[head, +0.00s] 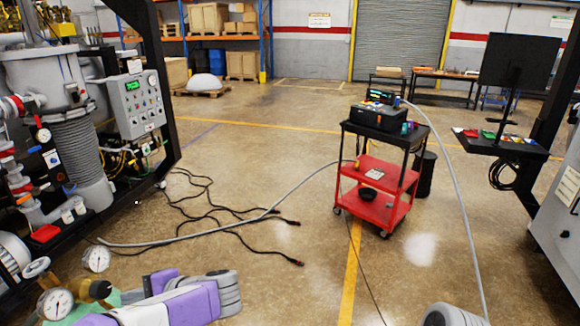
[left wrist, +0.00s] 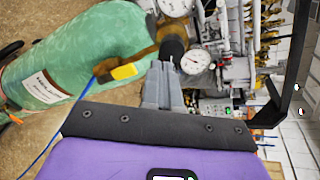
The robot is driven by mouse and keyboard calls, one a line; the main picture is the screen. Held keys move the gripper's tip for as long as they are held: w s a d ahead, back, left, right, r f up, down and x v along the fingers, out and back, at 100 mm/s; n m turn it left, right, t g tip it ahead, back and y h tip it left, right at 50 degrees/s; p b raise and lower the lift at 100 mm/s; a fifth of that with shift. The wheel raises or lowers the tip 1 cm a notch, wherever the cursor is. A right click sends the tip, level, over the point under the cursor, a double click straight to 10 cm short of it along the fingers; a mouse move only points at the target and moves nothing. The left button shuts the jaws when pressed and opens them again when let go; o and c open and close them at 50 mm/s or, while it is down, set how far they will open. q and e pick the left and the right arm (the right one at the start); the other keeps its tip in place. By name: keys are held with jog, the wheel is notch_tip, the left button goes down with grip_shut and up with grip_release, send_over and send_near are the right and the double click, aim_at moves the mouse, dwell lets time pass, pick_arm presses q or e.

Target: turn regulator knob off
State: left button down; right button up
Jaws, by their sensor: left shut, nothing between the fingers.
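The regulator's dark round knob (left wrist: 172,48) is in the left wrist view, at the end of a brass body (left wrist: 140,62) on a green gas cylinder (left wrist: 75,50). Two gauges sit beside it, one a white dial (left wrist: 197,62). In the head view the brass regulator (head: 97,290) and its gauge (head: 55,303) are at the bottom left, with the cylinder mostly hidden by my purple left arm. My left gripper (left wrist: 164,68) is shut and empty, its tips right at the knob; I cannot tell whether they touch. My right gripper is out of view.
The furnace (head: 75,100) with pipes and a control box (head: 135,103) stands at the left. Dark cables and a grey hose (head: 240,222) lie on the floor.

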aim_at(99, 289)
pick_arm(q)
jog(key=shift+n+y, duration=0.4)
jog(key=shift+y, duration=0.1)
jog(key=a, duration=0.2)
jog(key=a+r, duration=0.1)
jog(key=a, duration=0.1)
jog(key=a+r+b, duration=0.1)
jog(key=a, duration=0.1)
jog(key=shift+a, duration=0.35)
jog(key=shift+a, duration=0.1)
